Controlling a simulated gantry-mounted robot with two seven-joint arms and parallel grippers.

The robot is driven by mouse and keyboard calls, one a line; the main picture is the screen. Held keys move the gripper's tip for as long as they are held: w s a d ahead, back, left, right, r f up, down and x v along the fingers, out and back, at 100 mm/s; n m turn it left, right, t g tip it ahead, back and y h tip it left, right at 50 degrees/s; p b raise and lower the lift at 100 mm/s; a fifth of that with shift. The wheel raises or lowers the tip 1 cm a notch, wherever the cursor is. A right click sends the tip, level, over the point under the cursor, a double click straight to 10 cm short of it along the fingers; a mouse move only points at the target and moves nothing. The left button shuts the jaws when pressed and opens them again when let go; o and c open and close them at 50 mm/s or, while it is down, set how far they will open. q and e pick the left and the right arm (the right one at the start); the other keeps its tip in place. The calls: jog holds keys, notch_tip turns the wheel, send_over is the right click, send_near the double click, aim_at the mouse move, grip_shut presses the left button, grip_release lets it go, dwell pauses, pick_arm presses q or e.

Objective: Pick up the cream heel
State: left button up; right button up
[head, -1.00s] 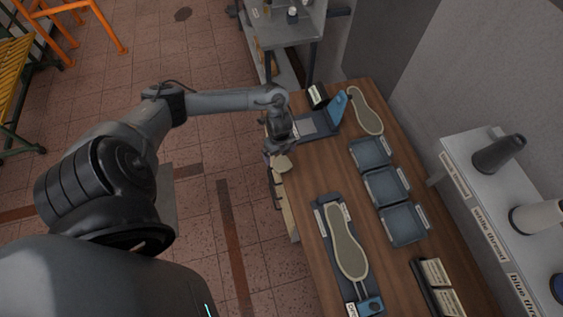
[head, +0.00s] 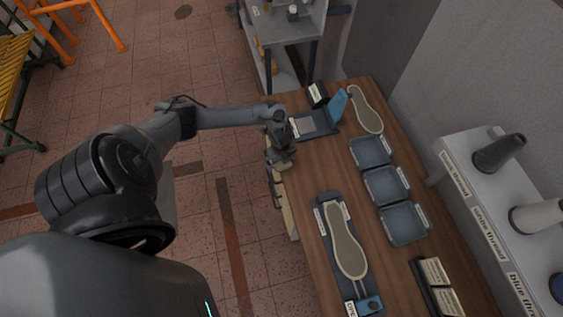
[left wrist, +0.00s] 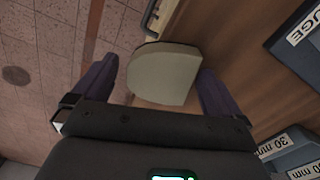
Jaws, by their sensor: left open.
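The cream heel (left wrist: 165,75) is a pale block with one rounded side and a dark edge. In the left wrist view it lies near the table's edge, between the two fingers of my left gripper (left wrist: 158,85). The fingers are apart, one on each side of the heel, with a gap visible on the left; whether the right finger touches it I cannot tell. In the head view my left gripper (head: 281,160) is over the table's left edge and hides the heel. My right gripper is not in view.
The wooden table (head: 311,183) holds a long sole on a dark fixture (head: 346,245), three blue trays (head: 385,186), a blue gauge stand (head: 318,122) and another sole (head: 366,110) at the back. A shelf (head: 480,200) with thread cones stands at right.

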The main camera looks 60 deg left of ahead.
pick_arm(q)
jog(key=shift+c, duration=0.3)
jog(key=c, duration=1.2)
jog(key=shift+o, duration=0.2)
jog(key=shift+r, duration=0.1)
